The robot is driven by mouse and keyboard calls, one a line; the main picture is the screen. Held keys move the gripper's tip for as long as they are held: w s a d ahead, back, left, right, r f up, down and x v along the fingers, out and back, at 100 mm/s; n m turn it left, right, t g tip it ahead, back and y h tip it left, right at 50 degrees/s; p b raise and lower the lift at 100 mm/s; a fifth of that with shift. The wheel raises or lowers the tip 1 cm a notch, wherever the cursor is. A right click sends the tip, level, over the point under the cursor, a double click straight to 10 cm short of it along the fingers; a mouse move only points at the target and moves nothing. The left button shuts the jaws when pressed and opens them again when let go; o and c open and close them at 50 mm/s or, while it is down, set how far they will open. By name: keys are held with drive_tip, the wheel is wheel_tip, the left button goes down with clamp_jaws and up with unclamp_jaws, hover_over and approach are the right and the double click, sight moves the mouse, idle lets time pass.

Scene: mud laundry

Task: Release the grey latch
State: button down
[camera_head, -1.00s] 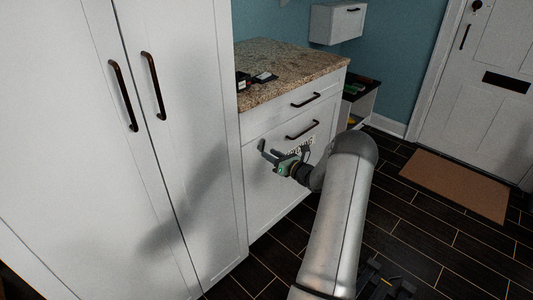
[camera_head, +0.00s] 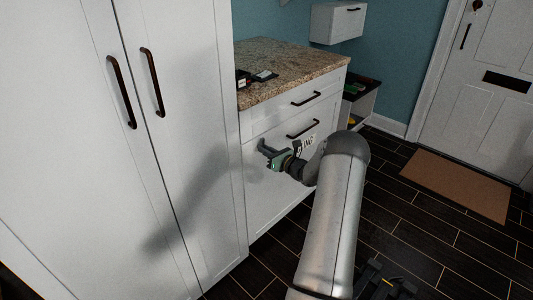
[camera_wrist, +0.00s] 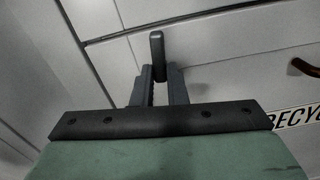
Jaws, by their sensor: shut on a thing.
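The grey latch (camera_wrist: 157,45) shows in the wrist view as a small dark upright bar on the white cabinet front, near a seam between panels. My gripper (camera_wrist: 158,76) has its two fingers shut on the lower part of the latch, one on each side. In the head view my gripper (camera_head: 265,150) is at the upper left of the lower cabinet front (camera_head: 262,205), below the drawer. The latch cannot be made out clearly there, as the fingers cover that spot.
A dark handle (camera_head: 302,128) and a "RECYCLING" label (camera_wrist: 292,117) are right of the gripper. The granite counter (camera_head: 300,68) above holds small dark items. Tall white cabinet doors (camera_head: 190,200) stand close at the left. Dark floor (camera_head: 430,240) is open at the right.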

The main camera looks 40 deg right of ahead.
drive_tip(key=shift+n+b, duration=0.45)
drive_tip(key=shift+n, duration=0.45)
drive_tip(key=c, duration=1.4)
unclamp_jaws()
drive_tip(key=shift+c, duration=0.2)
drive_tip(key=s+d+p, duration=0.1)
drive_tip(key=s+d, duration=0.1)
drive_tip(key=s, duration=1.5)
drive_tip(key=shift+s+d, duration=0.2)
